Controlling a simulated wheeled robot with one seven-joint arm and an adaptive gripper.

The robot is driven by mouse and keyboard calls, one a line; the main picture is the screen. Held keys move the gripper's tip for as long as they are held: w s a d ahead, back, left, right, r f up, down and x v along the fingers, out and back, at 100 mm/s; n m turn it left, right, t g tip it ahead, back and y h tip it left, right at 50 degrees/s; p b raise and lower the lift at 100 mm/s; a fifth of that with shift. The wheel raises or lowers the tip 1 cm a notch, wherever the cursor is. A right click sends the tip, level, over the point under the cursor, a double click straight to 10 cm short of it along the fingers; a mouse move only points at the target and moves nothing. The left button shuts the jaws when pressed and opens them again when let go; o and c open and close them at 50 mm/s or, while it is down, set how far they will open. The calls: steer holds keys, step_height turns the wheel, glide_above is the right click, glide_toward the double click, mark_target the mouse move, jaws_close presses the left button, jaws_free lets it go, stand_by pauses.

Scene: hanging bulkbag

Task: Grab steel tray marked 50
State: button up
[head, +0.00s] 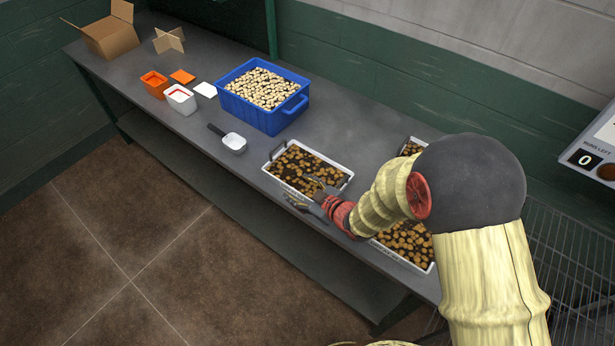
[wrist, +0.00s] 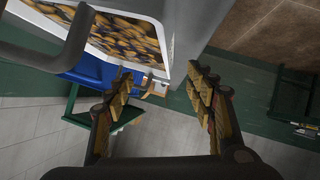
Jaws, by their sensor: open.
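A light steel tray (head: 328,161) full of brown and tan pieces sits near the front edge of the bench, with dark handles at its ends. In the wrist view its wall and rim (wrist: 168,40) fill the upper left, with a dark handle to the left. More trays with similar contents are a front one (head: 425,267) and a back one (head: 410,148), both partly hidden by my arm. I cannot read a 50 on any tray. My gripper (head: 312,199) is at the first tray's front right side. In the wrist view my gripper (wrist: 160,88) is open, with nothing visible between its fingers.
A blue bin (head: 262,118) of pale pieces stands left of the tray. A scoop (head: 232,142), a white tub (head: 181,100), an orange tub (head: 154,84) and a cardboard box (head: 108,38) lie further left.

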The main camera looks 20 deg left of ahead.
mark_target(288, 181)
steer(key=x, duration=0.4)
steer(key=shift+w+d+f+b, duration=0.1)
steer(key=shift+f+b, duration=0.15)
steer(key=shift+b, duration=0.15)
steer(key=shift+c, duration=0.7)
jaws_close()
stand_by(0.4)
steer(key=shift+w+r, duration=0.1)
steer(key=shift+r, duration=0.05)
